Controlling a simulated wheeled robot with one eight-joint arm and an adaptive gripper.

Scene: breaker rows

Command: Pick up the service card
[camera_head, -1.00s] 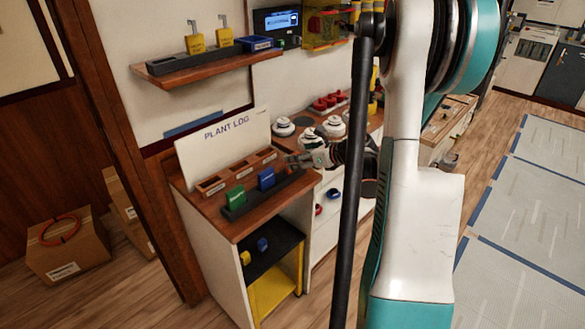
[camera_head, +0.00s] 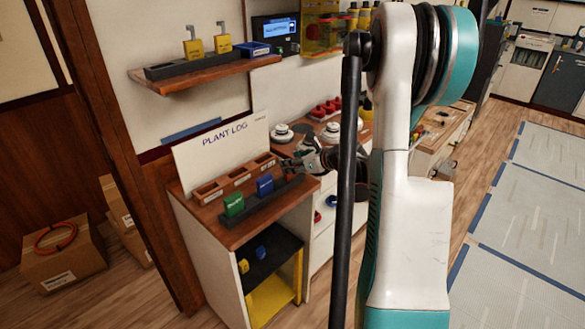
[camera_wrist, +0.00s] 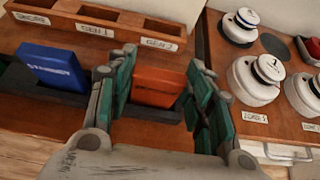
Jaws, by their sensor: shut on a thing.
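An orange card (camera_wrist: 158,86), the likely service card, stands in the dark slotted rack (camera_wrist: 25,87) in the wrist view. Its label is not readable. My gripper (camera_wrist: 158,92) has its teal-padded fingers on both sides of the card and is shut on it. The card's lower edge is still at the rack. A blue card marked STANDBY (camera_wrist: 52,67) stands in the same rack to the left, apart from my fingers. In the head view my gripper (camera_head: 290,166) is at the rack's right end, largely hiding the card. A green card (camera_head: 234,204) stands further left.
A wooden tray with labelled slots (camera_wrist: 100,22) lies behind the rack, before the PLANT LOG board (camera_head: 222,145). White round knobs (camera_wrist: 257,78) sit on the counter to the right. A shelf (camera_head: 205,73) with yellow padlocks hangs above.

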